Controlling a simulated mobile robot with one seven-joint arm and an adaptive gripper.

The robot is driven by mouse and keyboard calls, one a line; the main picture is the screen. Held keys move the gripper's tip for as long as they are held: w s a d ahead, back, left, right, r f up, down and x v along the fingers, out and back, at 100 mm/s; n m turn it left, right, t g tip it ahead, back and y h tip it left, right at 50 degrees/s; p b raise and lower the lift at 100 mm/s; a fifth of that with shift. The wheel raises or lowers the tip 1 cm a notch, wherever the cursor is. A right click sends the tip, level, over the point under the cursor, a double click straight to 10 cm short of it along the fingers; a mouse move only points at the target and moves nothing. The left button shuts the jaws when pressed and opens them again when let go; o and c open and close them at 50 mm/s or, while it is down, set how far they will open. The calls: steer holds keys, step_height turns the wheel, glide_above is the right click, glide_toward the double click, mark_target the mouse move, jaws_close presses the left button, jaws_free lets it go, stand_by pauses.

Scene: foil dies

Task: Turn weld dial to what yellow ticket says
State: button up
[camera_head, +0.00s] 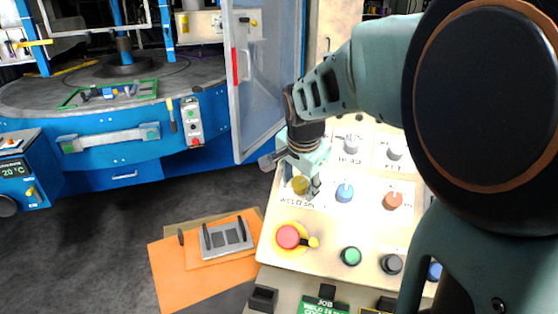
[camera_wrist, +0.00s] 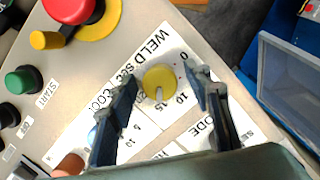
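The weld dial is a yellow round knob (camera_wrist: 160,82) on a sloped cream panel, beside printing that reads "WELD sec". Its pale pointer mark faces roughly toward the 15 in the wrist view. In the head view the dial (camera_head: 300,185) is partly covered by my gripper (camera_head: 303,178). In the wrist view my gripper (camera_wrist: 165,78) is open, one finger on each side of the dial, with gaps showing between. A green ticket (camera_head: 322,308) headed "JOB" with weld text sits at the bottom edge. Beside it only a thin yellowish strip (camera_head: 368,311) shows, and its text is cut off.
A blue knob (camera_head: 345,193) and an orange-brown knob (camera_head: 394,200) sit right of the dial. A red emergency button (camera_head: 288,237), a green button (camera_head: 351,256) and a dark button (camera_head: 391,264) lie nearer. A blue machine with a clear door (camera_head: 262,80) stands left.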

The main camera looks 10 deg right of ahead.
mark_target(299, 182)
step_height(299, 182, up, 10)
stand_by(0.6)
